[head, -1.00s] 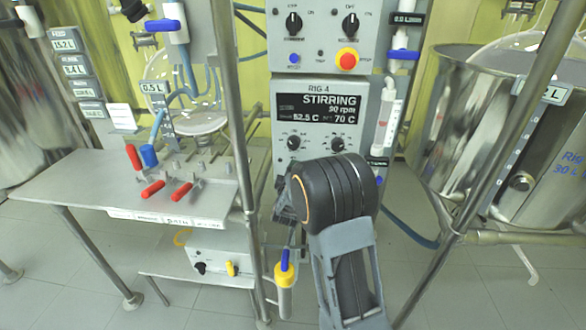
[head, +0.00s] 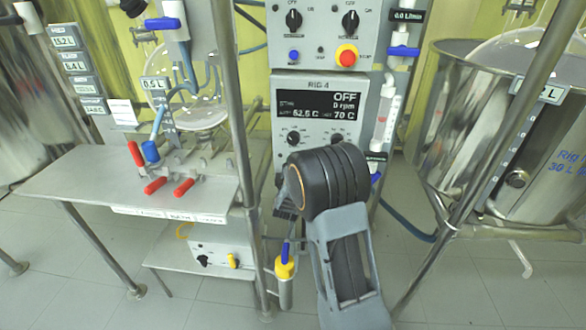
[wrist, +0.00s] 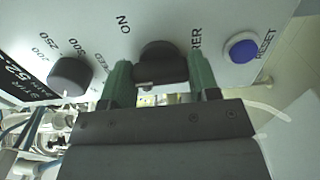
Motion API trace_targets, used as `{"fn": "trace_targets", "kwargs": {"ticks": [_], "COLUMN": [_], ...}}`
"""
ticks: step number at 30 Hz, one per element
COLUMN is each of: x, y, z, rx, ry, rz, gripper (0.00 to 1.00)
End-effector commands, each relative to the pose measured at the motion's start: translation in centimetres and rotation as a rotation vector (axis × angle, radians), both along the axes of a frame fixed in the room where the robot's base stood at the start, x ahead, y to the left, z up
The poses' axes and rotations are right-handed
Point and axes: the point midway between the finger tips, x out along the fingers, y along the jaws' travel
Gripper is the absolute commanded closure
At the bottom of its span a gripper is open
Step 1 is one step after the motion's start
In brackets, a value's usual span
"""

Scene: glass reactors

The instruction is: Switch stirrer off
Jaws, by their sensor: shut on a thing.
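The stirrer knob (wrist: 160,62) is black and sits on the grey panel in the wrist view, near the marking "ON" and a partly hidden label ending in "RER". My gripper (wrist: 160,72) has its green fingers on both sides of this knob and is shut on it. The Rig 4 display (head: 320,105) reads OFF, 0 rpm, 52.5 C and 70 C in the head view. There my arm hides the stirrer knob and most of the gripper.
A speed knob (wrist: 70,76) with a number scale is left of my gripper, and a blue RESET button (wrist: 241,48) is to the right. A steel post (head: 236,120) and a table (head: 90,180) stand left. A large steel vessel (head: 450,120) stands right.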

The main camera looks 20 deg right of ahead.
Motion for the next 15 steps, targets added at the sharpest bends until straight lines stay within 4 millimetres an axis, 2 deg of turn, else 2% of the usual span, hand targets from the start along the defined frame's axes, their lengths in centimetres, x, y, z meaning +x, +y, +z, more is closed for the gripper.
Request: {"fn": "trace_targets", "kwargs": {"ticks": [2,3,10,15], "x": [-0.02,-0.02,-0.02,-0.01], "y": [0.01,0.01,0.01,0.0], "z": [-0.06,-0.06,-0.04,-0.02], "rx": [-0.002,-0.002,-0.001,-0.001], "ry": [0.002,0.002,0.002,0.0], "rz": [0.0,0.0,0.0,0.0], "gripper": [0.68,0.43,0.21,0.19]}}
